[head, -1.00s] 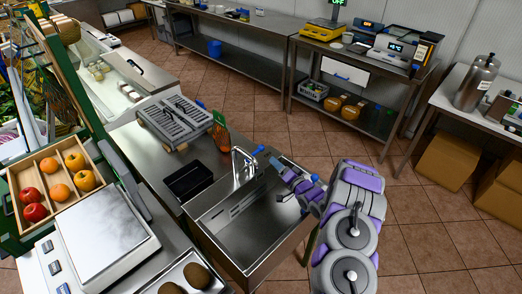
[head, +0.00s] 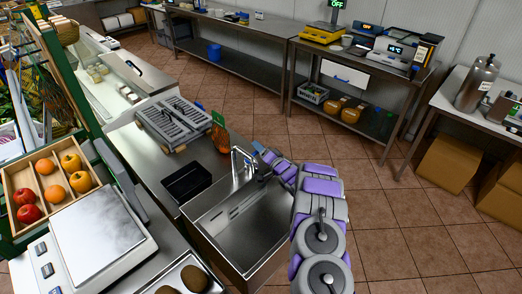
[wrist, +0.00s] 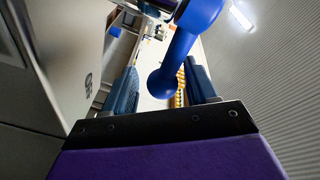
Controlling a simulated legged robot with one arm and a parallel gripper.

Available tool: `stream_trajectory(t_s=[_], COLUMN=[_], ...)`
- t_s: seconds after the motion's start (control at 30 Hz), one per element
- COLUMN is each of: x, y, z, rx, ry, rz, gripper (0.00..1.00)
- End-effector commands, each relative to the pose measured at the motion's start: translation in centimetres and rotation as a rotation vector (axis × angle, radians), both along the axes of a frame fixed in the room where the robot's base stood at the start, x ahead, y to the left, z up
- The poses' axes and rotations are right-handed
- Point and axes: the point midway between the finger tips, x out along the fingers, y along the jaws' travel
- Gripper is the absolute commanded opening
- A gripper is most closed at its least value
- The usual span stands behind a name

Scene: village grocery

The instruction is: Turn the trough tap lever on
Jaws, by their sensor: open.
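The trough tap (head: 237,164) stands at the back edge of the steel trough (head: 216,222). Its blue lever (head: 258,146) shows just right of the spout. In the wrist view the blue lever (wrist: 192,38) is large, with its rounded end between my fingers. My gripper (head: 266,160) is at the lever and partly hides it in the head view. In the wrist view my gripper (wrist: 162,86) is open, one dark blue finger on each side of the lever end. I cannot tell whether either finger touches it.
A black tray (head: 187,182) lies on the counter left of the trough. A grey slatted rack (head: 174,122) and an orange item (head: 219,136) stand behind it. A scale (head: 99,236) is at the lower left. The tiled floor right of the trough is open.

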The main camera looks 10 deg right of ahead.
Motion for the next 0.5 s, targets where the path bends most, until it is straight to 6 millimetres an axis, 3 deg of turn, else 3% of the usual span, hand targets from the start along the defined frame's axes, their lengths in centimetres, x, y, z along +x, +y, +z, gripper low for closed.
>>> stream_trajectory(t_s=[0.17, 0.5], x=[0.0, 0.01], y=[-0.01, -0.05], z=[0.04, 0.02], rx=[0.0, -0.001], ry=[-0.001, -0.001], rz=[0.001, -0.001], gripper=[0.57, 0.25])
